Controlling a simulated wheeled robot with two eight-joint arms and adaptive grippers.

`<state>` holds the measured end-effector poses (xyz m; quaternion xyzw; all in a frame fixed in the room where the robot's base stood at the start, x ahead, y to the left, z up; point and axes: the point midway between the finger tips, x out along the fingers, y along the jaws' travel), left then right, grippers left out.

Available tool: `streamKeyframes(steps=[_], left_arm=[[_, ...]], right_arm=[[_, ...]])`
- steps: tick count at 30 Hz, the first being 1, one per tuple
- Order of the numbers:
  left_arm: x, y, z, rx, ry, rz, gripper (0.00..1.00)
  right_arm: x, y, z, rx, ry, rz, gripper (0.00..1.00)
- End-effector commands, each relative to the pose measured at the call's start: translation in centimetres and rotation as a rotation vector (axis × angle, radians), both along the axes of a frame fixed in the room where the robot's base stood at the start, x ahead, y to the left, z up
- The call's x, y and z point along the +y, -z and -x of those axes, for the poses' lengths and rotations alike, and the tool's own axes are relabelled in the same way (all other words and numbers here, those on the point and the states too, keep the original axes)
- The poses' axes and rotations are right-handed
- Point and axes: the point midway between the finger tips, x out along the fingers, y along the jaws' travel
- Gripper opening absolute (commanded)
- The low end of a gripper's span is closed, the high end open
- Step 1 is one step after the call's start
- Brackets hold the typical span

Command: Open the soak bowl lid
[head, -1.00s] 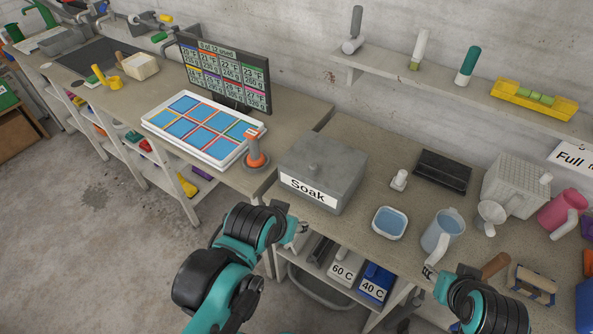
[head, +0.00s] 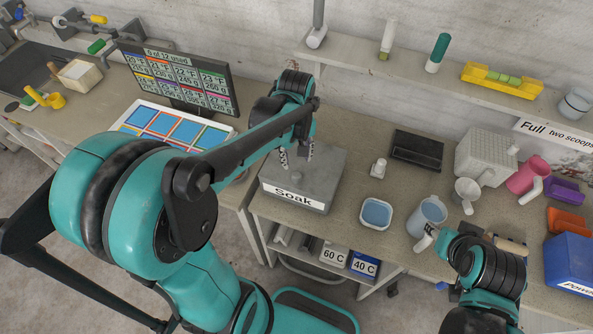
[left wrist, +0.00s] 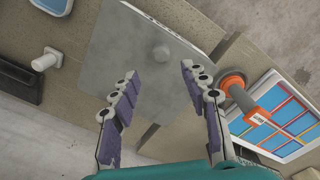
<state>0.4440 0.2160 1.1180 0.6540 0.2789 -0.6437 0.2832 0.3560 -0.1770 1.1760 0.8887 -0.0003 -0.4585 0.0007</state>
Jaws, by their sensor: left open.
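The soak bowl is a grey box with a white "Soak" label (head: 293,196) on its front, standing on the bench.
A blue-filled dish (head: 376,213) and a small white bottle (head: 378,168) stand right of the box. A dark tray (head: 417,149) lies behind. An orange-handled tool (left wrist: 232,86) and colour-card tray (left wrist: 275,120) are on the other side. A monitor (head: 180,78) stands at the left.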

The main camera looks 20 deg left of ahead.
Motion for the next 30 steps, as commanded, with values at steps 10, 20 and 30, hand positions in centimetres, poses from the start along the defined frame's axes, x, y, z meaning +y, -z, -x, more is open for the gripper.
streamKeyframes(steps=[10, 20, 30], left_arm=[[0.1, 4.5, -0.3, 0.020, -0.027, 0.002, 0.46], [0.1, 8.1, -0.2, 0.019, -0.026, 0.002, 0.46], [0.1, 8.2, -0.2, 0.019, -0.025, 0.002, 0.30]], right_arm=[[0.0, 1.0, 0.0, 0.000, 0.000, 0.000, 0.40], [0.0, 1.8, 0.0, 0.000, 0.000, 0.000, 0.40], [0.0, 1.7, 0.0, 0.000, 0.000, 0.000, 0.40]])
